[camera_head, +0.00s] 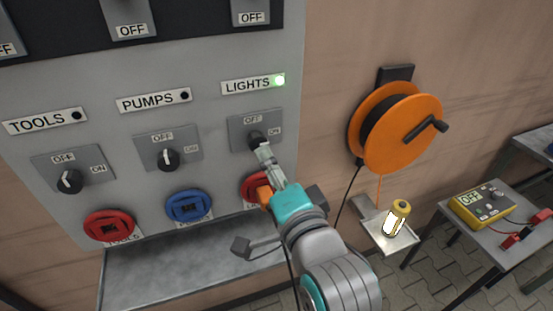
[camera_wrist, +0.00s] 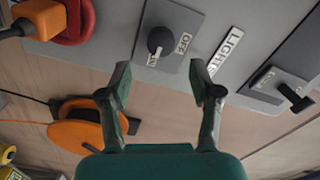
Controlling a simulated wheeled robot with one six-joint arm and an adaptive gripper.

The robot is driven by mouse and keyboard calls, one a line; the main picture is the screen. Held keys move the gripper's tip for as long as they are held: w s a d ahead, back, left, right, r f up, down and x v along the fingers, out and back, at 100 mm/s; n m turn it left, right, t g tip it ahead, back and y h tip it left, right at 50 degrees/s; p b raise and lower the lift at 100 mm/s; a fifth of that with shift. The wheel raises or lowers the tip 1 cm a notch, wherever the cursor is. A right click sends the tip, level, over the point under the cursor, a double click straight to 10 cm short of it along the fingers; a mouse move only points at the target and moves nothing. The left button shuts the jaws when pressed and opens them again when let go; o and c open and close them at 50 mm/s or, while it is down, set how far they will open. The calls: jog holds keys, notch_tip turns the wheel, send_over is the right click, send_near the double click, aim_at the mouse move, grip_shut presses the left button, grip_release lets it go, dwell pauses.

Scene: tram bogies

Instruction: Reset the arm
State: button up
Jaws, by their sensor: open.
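My gripper (camera_head: 264,152) is at the LIGHTS switch on the grey panel. In the wrist view my gripper (camera_wrist: 161,76) is open and empty, with its two fingers apart. The black LIGHTS knob (camera_wrist: 160,42) shows just beyond the fingertips, between them in the picture. In the head view the LIGHTS knob (camera_head: 255,138) is partly covered by my gripper. I cannot tell whether a finger touches it.
The PUMPS knob (camera_head: 168,159) and TOOLS knob (camera_head: 70,181) are left of my gripper. An orange plug (camera_wrist: 44,19) sits in the red socket (camera_wrist: 76,20). An orange cable reel (camera_head: 405,128) hangs on the right wall, above a glowing lamp (camera_head: 396,217). A yellow meter (camera_head: 481,205) stands farther right.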

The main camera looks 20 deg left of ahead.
jog(key=shift+f, duration=0.1)
jog(key=s+d+f+n+t+h, duration=0.1)
jog(key=s+d+f+h, duration=0.3)
jog(key=d+f, duration=0.7)
jog(key=s+d+f+n+h, duration=0.1)
jog(key=s+d+f+h, duration=0.1)
jog(key=s+d+f, duration=0.65)
jog(key=s+d+f+n+h, duration=0.1)
jog(key=s+d+f, duration=0.2)
jog(key=s, duration=0.4)
jog(key=s+d+f+n+h, duration=0.2)
jog(key=s+d+f, duration=0.1)
jog(key=s, duration=0.5)
jog(key=s+d+f+n+h, duration=0.1)
jog(key=s+d+f, duration=0.2)
jog(key=s, duration=0.5)
jog(key=shift+d+g+h, duration=0.3)
jog(key=shift+d+g, duration=0.1)
jog(key=shift+d, duration=0.4)
